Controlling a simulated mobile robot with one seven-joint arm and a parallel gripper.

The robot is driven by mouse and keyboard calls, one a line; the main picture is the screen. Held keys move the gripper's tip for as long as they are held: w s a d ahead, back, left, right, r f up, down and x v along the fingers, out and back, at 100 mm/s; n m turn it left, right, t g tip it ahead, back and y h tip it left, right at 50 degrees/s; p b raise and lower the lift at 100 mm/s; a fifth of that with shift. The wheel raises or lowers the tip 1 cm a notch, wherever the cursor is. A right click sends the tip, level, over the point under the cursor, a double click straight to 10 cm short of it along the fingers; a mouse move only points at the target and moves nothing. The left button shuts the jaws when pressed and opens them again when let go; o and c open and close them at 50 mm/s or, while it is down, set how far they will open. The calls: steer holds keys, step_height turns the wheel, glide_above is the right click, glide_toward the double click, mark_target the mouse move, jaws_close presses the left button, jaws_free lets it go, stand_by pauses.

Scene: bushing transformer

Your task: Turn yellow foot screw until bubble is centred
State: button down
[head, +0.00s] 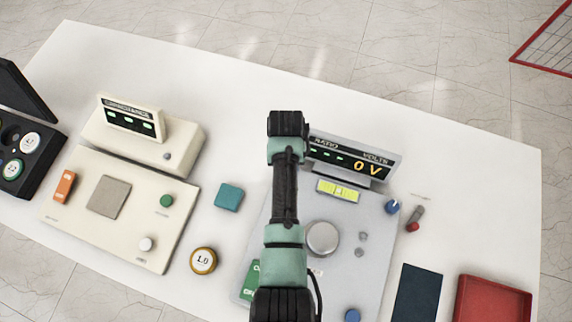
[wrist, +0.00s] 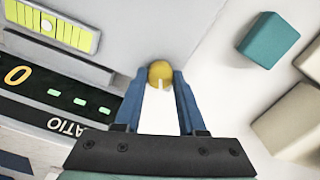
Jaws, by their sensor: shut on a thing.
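The yellow foot screw (wrist: 160,72) shows in the wrist view at the edge of the grey instrument. My gripper (wrist: 160,82) has its two blue fingers on either side of the screw's head and is shut on it. In the head view my arm hides the screw and the fingers. The bubble level (head: 338,191) is a yellow-green vial on top of the grey instrument (head: 345,270), below its display. It also shows in the wrist view (wrist: 52,25). The bubble is too small to place exactly against its marks.
The ratio and volts display (head: 352,160) reads 0 V, close beside my arm. A teal block (head: 229,196) and a round weight marked 1.0 (head: 203,261) lie left of the instrument. A cream instrument (head: 120,210) stands farther left. A red tray (head: 492,300) is at the right.

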steer(key=shift+w+n, duration=0.1)
steer(key=shift+n, duration=0.4)
steer(key=shift+c, duration=2.4)
jaws_free()
steer(key=shift+r, duration=0.1)
step_height(320, 180, up, 13)
steer(key=b, duration=0.1)
steer(key=shift+b, duration=0.35)
